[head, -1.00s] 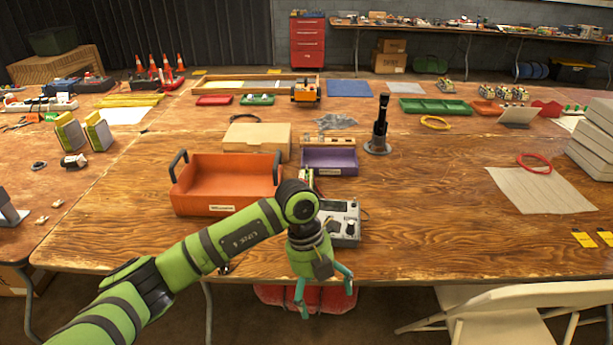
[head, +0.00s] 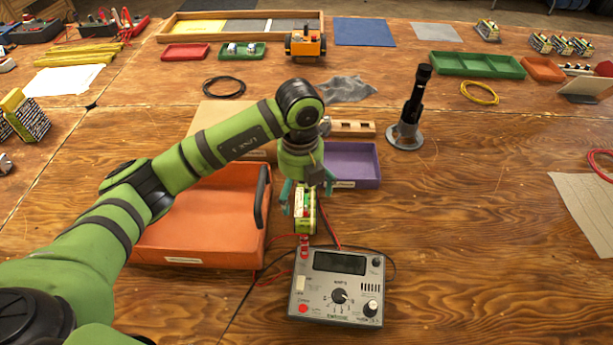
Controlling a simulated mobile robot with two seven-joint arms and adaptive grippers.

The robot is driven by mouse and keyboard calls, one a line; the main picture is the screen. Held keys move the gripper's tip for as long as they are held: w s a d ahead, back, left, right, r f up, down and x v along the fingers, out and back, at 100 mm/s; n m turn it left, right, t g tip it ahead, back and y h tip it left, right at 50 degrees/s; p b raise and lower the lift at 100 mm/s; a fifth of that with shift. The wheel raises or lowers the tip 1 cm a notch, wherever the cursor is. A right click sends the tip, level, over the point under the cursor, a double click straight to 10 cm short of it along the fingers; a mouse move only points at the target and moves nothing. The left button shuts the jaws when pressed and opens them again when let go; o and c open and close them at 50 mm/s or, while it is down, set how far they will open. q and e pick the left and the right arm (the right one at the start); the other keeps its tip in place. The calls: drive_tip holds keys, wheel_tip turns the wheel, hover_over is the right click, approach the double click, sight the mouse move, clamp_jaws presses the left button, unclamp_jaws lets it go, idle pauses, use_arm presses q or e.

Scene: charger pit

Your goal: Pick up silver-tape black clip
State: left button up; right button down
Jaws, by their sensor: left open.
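I cannot make out a silver-tape black clip in the head view. My left gripper (head: 307,193) is open, pointing down, with its teal fingers on either side of the top of a yellow-green block (head: 305,214) in the picture. I cannot tell whether it touches the block. A red clip (head: 304,246) shows at the block's near end. Just in front is a grey meter (head: 337,288) with a dark display and knobs. Red and black leads run around it. My gripper hides the block's far end. My right gripper is not in view.
An orange tray (head: 200,228) with a black handle lies left, partly behind my left arm. A purple tray (head: 357,163) is just behind right of my gripper. A black flashlight-like post (head: 412,105) stands farther right.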

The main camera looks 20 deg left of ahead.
sight(301, 202)
use_arm(q)
drive_tip(key=shift+w+a+f, duration=0.1)
drive_tip(key=shift+w, duration=0.2)
drive_tip(key=shift+f, duration=0.3)
drive_tip(key=f, duration=0.1)
drive_tip(key=f+p, duration=0.1)
drive_tip(key=shift+s+f, duration=0.3)
drive_tip(key=shift+s, duration=0.05)
wheel_tip(301, 202, down, 3)
drive_tip(key=shift+w+r, duration=0.15)
drive_tip(key=shift+r, duration=0.05)
drive_tip(key=shift+f, duration=0.4)
drive_tip(key=shift+c, duration=0.4)
drive_tip(key=c, duration=1.7)
drive_tip(key=shift+w, duration=0.1)
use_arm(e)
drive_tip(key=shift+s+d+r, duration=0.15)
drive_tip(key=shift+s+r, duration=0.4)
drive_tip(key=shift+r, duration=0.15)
